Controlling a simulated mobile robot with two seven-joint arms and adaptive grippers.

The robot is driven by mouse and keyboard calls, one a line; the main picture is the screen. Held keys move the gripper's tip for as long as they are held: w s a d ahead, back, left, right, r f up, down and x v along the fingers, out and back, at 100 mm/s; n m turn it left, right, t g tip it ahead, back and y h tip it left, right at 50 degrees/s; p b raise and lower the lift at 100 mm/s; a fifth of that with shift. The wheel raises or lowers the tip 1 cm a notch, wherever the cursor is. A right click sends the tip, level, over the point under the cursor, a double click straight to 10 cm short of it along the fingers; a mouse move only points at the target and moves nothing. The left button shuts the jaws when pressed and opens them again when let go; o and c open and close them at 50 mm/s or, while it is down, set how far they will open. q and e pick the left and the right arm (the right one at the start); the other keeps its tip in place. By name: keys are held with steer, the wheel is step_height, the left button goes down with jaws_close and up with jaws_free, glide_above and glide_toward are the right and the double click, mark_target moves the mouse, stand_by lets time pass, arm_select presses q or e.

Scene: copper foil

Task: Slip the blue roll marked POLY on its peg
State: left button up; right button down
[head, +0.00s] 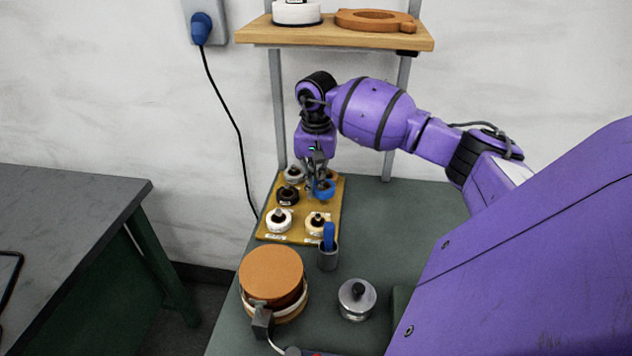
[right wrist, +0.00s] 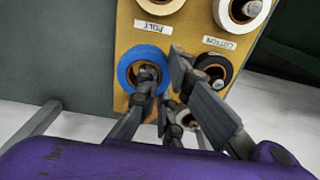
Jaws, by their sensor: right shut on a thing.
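The blue roll (right wrist: 126,75) is a ring with a brown core, in front of the tan peg board (right wrist: 186,40) in the right wrist view. It is near the white POLY label (right wrist: 153,26). The blue roll (head: 327,192) also shows in the head view, at the right side of the board (head: 268,236). My right gripper (right wrist: 163,66) is shut on the roll's wall; one finger overlaps the hole and the other is at its outer side. The fingers partly hide the hole, so I cannot tell whether a peg is inside it. My left gripper is not in view.
Other rolls on the board include a black one (right wrist: 214,70) by the COTTON label and a white one (head: 279,220). A shelf (head: 350,36) is above.

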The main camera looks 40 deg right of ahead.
steer(key=shift+s+a+f, duration=0.15)
steer(key=shift+s+f, duration=0.2)
steer(key=shift+f, duration=0.45)
steer(key=c, duration=1.8)
jaws_free()
steer(key=shift+f, duration=0.1)
steer(key=shift+c, duration=0.2)
steer(key=shift+w, duration=0.3)
steer(key=shift+r, duration=0.2)
steer(key=shift+o, duration=0.2)
steer(key=shift+r, duration=0.1)
steer(key=o, duration=0.4)
steer(key=shift+r, duration=1.15)
